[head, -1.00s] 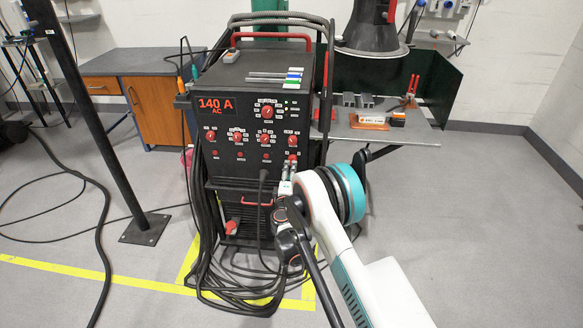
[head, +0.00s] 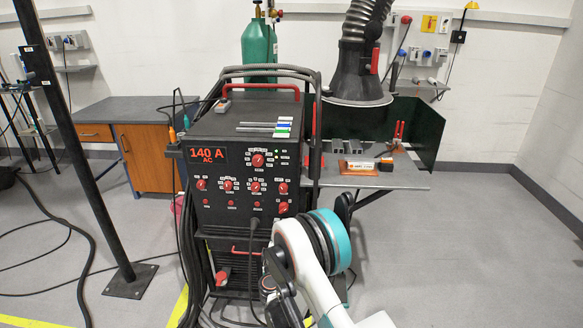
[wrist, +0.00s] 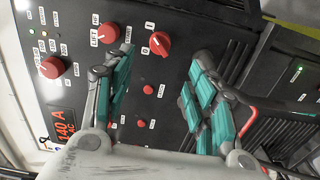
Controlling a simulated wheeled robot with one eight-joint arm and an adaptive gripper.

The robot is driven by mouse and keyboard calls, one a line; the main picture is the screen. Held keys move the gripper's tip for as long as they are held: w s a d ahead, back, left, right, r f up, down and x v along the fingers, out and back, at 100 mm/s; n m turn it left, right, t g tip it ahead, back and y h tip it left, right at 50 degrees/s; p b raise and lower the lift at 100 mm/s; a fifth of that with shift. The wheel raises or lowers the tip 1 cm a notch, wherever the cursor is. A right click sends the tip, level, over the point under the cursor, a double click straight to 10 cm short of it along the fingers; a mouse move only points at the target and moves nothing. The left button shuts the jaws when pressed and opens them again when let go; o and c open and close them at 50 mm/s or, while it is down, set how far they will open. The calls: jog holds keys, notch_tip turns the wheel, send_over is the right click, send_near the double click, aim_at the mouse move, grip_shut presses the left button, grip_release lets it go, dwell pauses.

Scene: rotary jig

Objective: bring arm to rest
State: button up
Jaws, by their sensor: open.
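My gripper (wrist: 158,72) is open in the wrist view, its two teal-padded fingers apart with nothing between them. Behind the fingers is the front panel of the welding machine, tilted in that view, with red knobs; one knob (wrist: 156,43) shows beyond the gap. In the head view my white arm with its teal joint ring stands in front of the lower right of the black welding machine (head: 231,170). The fingers cannot be made out there. Whether they touch the panel cannot be told.
A grey work table (head: 400,181) with small parts stands right of the machine under a black extraction hood (head: 355,80). A dark post (head: 75,150) rises at left. Cables (head: 75,235) lie on the left floor. The floor at right is clear.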

jog(key=w+d+r+m+g+h, duration=0.1)
jog(key=d+r+m+g, duration=0.15)
jog(key=d+r, duration=0.45)
jog(key=d+r+m+g+h, duration=0.1)
jog(key=d+r+m+h, duration=0.2)
jog(key=r, duration=0.6)
jog(key=s+d+r+m+g, duration=0.3)
jog(key=s+d+r+m, duration=0.2)
jog(key=s+d+r, duration=0.55)
jog(key=s+d+r+m+g+y, duration=0.15)
jog(key=s+d, duration=0.25)
jog(key=s, duration=0.5)
jog(key=s+d+r+m+g, duration=0.1)
jog(key=s+d+r+m, duration=0.2)
jog(key=s, duration=0.5)
jog(key=s+f+m+g+y, duration=0.2)
jog(key=s+f+y, duration=0.1)
jog(key=s, duration=1.5)
jog(key=shift+s+a, duration=0.15)
